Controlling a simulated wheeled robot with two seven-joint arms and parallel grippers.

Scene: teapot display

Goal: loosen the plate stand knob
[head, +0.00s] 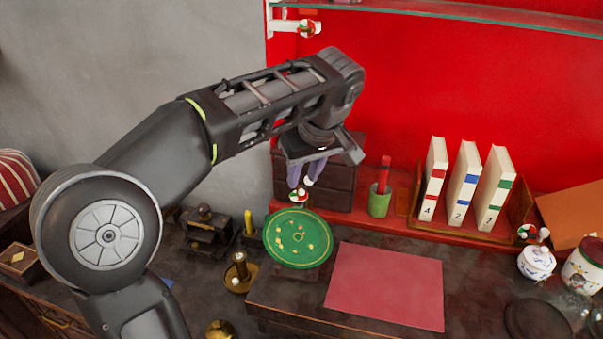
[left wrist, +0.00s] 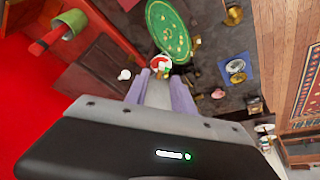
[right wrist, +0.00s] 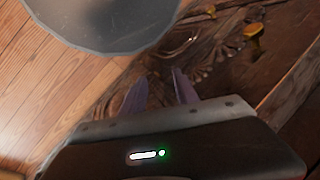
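The green round plate (head: 298,240) with yellow marks leans on its stand on the dark counter; it also shows in the left wrist view (left wrist: 168,30). A small red, white and green knob (head: 299,195) is at the plate's upper edge, and in the left wrist view it shows just past my fingertips (left wrist: 160,62). My left gripper (head: 302,184) points down over the knob. Its purple fingers are apart, with the knob lined up between the tips; I cannot tell whether they touch it. My right gripper (right wrist: 153,82) is open and empty, seen only in the right wrist view.
A dark drawer box (head: 335,186) stands close behind the knob, beside a green cup (head: 379,201). A pink mat (head: 385,285) lies right of the plate. Books (head: 463,185) and a similar knob (head: 528,231) are farther right.

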